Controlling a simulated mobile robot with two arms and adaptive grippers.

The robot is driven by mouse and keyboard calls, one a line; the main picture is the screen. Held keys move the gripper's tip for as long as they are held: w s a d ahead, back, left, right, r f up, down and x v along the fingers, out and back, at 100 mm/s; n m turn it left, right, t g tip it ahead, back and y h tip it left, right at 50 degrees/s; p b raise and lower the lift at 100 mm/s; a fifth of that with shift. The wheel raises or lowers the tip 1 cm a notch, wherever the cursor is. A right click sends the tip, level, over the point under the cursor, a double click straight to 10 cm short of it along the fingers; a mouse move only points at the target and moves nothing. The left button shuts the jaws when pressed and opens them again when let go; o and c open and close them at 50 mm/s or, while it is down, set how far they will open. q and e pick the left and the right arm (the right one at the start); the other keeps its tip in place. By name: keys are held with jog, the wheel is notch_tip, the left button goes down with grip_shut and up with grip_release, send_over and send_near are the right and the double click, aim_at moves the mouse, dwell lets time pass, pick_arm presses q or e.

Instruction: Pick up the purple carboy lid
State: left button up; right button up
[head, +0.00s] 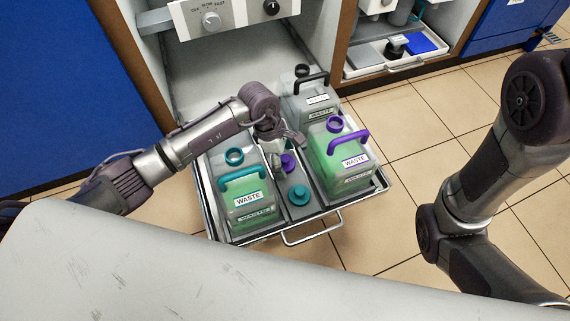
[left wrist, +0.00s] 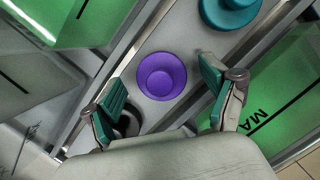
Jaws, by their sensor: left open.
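The purple carboy lid (head: 288,163) lies in the middle strip of the pull-out tray (head: 213,216), between the carboys. It shows whole in the left wrist view (left wrist: 162,76), as a round purple cap with a raised rim and a hollow centre. My left gripper (head: 279,151) is above the lid, pointing down.
A teal lid (head: 299,195) lies in front of the purple one. A green teal-handled carboy (head: 243,203) stands left and a green purple-handled carboy (head: 332,168) right. A grey black-handled carboy (head: 308,99) stands behind. A pale surface (head: 150,265) fills the foreground.

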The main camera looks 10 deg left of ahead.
pick_arm(q)
jog(key=c, duration=0.9)
jog(key=shift+r, duration=0.15)
